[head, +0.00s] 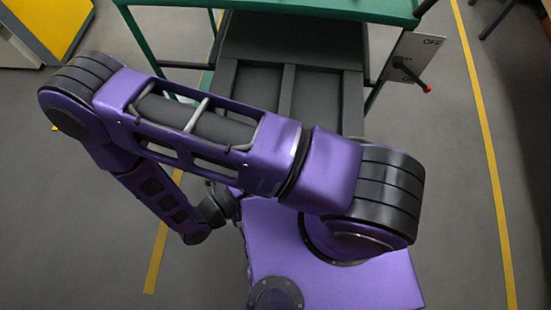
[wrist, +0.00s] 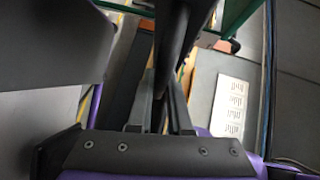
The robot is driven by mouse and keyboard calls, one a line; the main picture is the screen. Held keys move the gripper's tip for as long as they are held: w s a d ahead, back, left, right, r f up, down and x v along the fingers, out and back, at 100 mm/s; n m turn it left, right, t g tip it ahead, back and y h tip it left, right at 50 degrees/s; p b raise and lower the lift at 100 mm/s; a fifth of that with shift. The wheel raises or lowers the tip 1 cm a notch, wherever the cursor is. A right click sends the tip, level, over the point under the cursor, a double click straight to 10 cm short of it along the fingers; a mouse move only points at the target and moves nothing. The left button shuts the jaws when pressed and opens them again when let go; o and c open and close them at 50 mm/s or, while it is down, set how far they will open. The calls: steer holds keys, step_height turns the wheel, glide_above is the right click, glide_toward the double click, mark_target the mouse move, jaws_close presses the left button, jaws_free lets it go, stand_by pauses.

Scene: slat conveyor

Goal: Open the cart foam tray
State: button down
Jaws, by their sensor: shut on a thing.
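The cart foam tray (head: 275,65) is dark grey, with two long recesses showing. It stands out from under the cart's green top (head: 300,8) towards me, so it looks at least partly open. My purple arm hides its near end. In the wrist view my gripper (wrist: 162,112) is shut on a dark bar (wrist: 178,35) that runs up the picture between its fingers. The bar looks like the tray's handle or front edge, but the close view does not settle which.
A panel with a red-tipped lever (head: 425,87) is on the cart's right side. A yellow cabinet (head: 50,25) stands at the far left. Yellow floor lines (head: 485,140) run on both sides, with clear grey floor. A pale marked plate (wrist: 231,105) shows in the wrist view.

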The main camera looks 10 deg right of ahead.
steer(key=c, duration=0.8)
jaws_free()
steer(key=shift+c, duration=0.2)
steer(key=v, duration=1.7)
steer(key=shift+s+a, duration=0.2)
